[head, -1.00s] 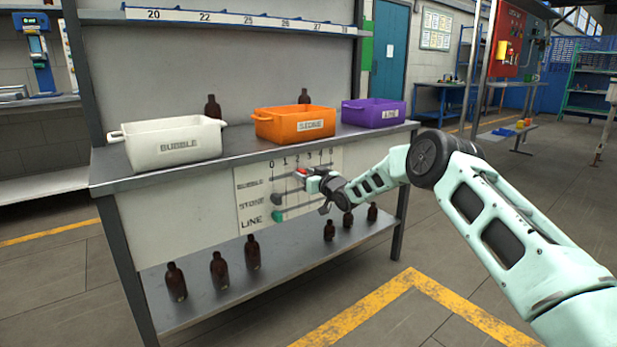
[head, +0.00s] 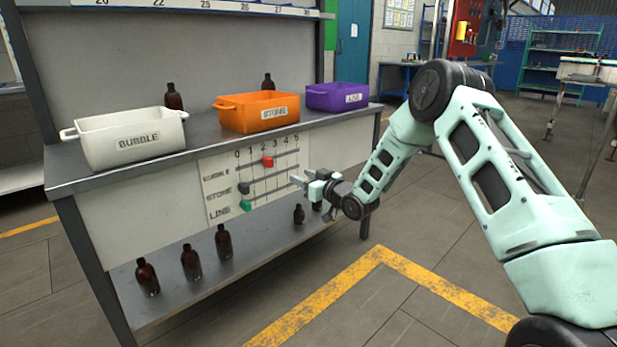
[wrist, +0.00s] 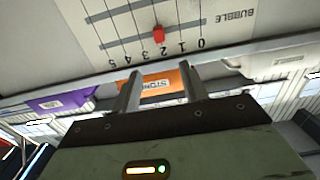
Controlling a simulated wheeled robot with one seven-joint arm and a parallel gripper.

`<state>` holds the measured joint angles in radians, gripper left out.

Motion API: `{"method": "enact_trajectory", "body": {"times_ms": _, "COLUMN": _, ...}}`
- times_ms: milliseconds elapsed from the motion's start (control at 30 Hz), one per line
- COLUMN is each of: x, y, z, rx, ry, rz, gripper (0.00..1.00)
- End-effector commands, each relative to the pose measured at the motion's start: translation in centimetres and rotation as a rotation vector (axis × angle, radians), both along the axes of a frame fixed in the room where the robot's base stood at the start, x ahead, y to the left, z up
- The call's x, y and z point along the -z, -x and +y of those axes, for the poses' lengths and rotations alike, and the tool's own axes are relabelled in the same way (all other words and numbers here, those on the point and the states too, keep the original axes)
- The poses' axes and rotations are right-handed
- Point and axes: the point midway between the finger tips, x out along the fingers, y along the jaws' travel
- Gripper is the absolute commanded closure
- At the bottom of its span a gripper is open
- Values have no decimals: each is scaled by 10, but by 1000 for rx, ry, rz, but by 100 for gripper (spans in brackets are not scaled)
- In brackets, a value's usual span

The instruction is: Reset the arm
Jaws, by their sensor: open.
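My gripper (head: 302,181) is open and empty, in front of the bench's front panel and to the right of the slider board (head: 255,178). My mint-green arm reaches in from the right of the head view, bent at the elbow. In the wrist view the two fingers of my gripper (wrist: 161,82) stand apart with nothing between them. The red slider (head: 267,162) is on the bubble row near the 2 to 3 marks. The dark slider (head: 243,188) and the green slider (head: 246,206) are near the 0 end of the stone and line rows.
A white BUBBLE bin (head: 127,139), an orange STONE bin (head: 257,112) and a purple LINE bin (head: 338,97) stand on the bench top (head: 196,142). Amber bottles stand behind the bins and on the lower shelf (head: 262,231). The floor before the bench is clear.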

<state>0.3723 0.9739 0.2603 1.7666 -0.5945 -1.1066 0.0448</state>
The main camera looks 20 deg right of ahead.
Motion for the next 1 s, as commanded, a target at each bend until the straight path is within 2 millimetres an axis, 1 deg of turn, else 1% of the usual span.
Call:
{"method": "enact_trajectory", "body": {"times_ms": 33, "x": 0, "y": 6, "z": -3, "rx": 1, "ry": 0, "rz": 2, "gripper": 56}}
{"method": "enact_trajectory", "body": {"times_ms": 100, "x": -1, "y": 12, "z": -4, "rx": 1, "ry": -1, "rz": 0, "gripper": 56}}
{"method": "enact_trajectory", "body": {"times_ms": 200, "x": -1, "y": 16, "z": -5, "rx": 1, "ry": 0, "rz": 0, "gripper": 56}}
{"method": "enact_trajectory", "body": {"times_ms": 733, "x": -1, "y": 17, "z": -4, "rx": -1, "ry": 1, "rz": 2, "gripper": 56}}
{"method": "enact_trajectory", "body": {"times_ms": 767, "x": -2, "y": 17, "z": 0, "rx": -4, "ry": 3, "rz": 10, "gripper": 56}}
{"method": "enact_trajectory", "body": {"times_ms": 867, "x": -9, "y": 20, "z": 26, "rx": -22, "ry": 24, "rz": 71, "gripper": 56}}
{"method": "enact_trajectory", "body": {"times_ms": 967, "x": -19, "y": 36, "z": 73, "rx": -54, "ry": 71, "rz": 198, "gripper": 56}}
{"method": "enact_trajectory", "body": {"times_ms": 1000, "x": -23, "y": 48, "z": 96, "rx": -70, "ry": 95, "rz": 263, "gripper": 56}}
